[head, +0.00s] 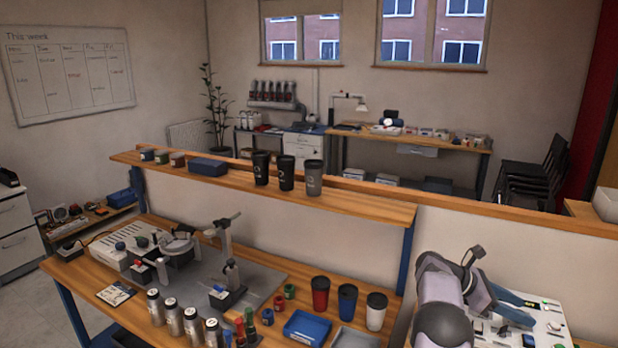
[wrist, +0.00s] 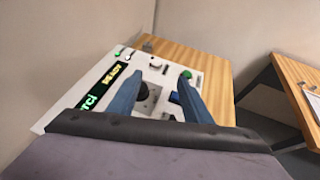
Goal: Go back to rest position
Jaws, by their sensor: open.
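My gripper (head: 530,311) is at the right of the head view, over a white control panel (head: 552,328). In the wrist view its two blue fingers (wrist: 158,86) are apart, with nothing held between them. The panel (wrist: 138,60) has a lit display (wrist: 108,82) with green and yellow text, a green button (wrist: 186,74) close to the right fingertip, and a dark round knob (wrist: 143,94) seen between the fingers. I cannot tell whether a finger touches the panel.
A raised shelf (head: 370,201) with dark cups runs behind.

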